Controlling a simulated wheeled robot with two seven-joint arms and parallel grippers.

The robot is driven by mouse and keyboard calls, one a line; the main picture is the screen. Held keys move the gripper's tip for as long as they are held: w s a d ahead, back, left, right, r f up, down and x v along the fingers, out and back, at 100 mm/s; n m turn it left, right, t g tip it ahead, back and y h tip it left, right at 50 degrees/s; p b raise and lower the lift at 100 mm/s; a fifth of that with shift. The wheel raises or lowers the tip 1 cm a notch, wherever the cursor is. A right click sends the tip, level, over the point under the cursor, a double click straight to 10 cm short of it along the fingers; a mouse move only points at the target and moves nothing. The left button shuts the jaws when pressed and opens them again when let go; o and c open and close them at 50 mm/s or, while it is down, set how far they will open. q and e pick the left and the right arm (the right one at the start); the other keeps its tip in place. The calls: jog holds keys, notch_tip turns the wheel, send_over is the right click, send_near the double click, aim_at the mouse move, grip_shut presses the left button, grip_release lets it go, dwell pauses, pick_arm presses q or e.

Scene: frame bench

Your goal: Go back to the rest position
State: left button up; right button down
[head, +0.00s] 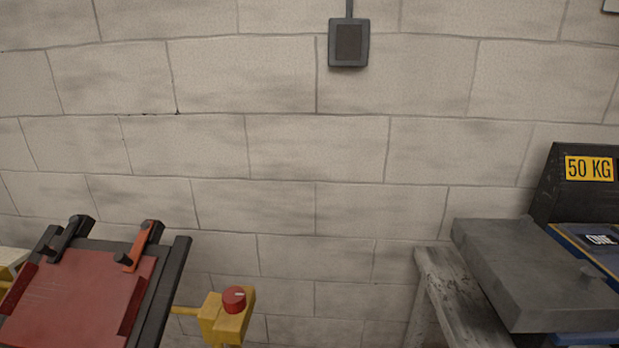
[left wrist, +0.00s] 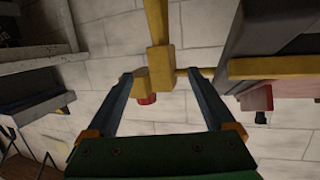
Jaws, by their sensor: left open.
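My left gripper (left wrist: 160,76) shows in the left wrist view with its two long fingers spread wide. It is open and nothing is held between the fingers. A yellow block with a red knob (left wrist: 147,98) appears between the fingers in that picture, seemingly beyond them; the exact distance cannot be told. The same yellow block (head: 226,320) with its red knob (head: 234,299) is at the lower middle of the head view. Neither gripper shows in the head view, and my right gripper is in no view.
A red panel (head: 78,300) lies in a dark frame at lower left, with a black clamp (head: 70,238) and an orange clamp (head: 142,246). At right, a grey slab (head: 530,270) stands by a worn bench (head: 445,285) and a "50 KG" block (head: 570,205). A block wall closes the back.

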pick_arm(q)
jog(key=s+d+f+n+g+y, duration=0.1)
jog(key=s+d+f+g+y, duration=0.1)
jog(key=s+d+f+g, duration=0.3)
jog(key=s+d+g+y, duration=0.1)
jog(key=s+g, duration=0.1)
jog(key=s, duration=0.5)
jog(key=s+d+f+n+g+y, duration=0.1)
jog(key=s+d+f+g+y, duration=0.1)
jog(key=s+d+f+g, duration=0.3)
jog(key=s+a+f+p, duration=0.1)
jog(key=s+f, duration=0.1)
jog(key=f, duration=0.5)
jog(key=s+a+f, duration=0.1)
jog(key=a+f, duration=0.1)
jog(key=f, duration=0.4)
jog(key=s+a+f+g, duration=0.1)
jog(key=s+f, duration=0.8)
jog(key=s, duration=0.3)
jog(key=shift+a+f+g+p, duration=0.3)
jog(key=shift+a+p, duration=0.05)
jog(key=shift+p, duration=0.05)
jog(key=shift+s, duration=0.1)
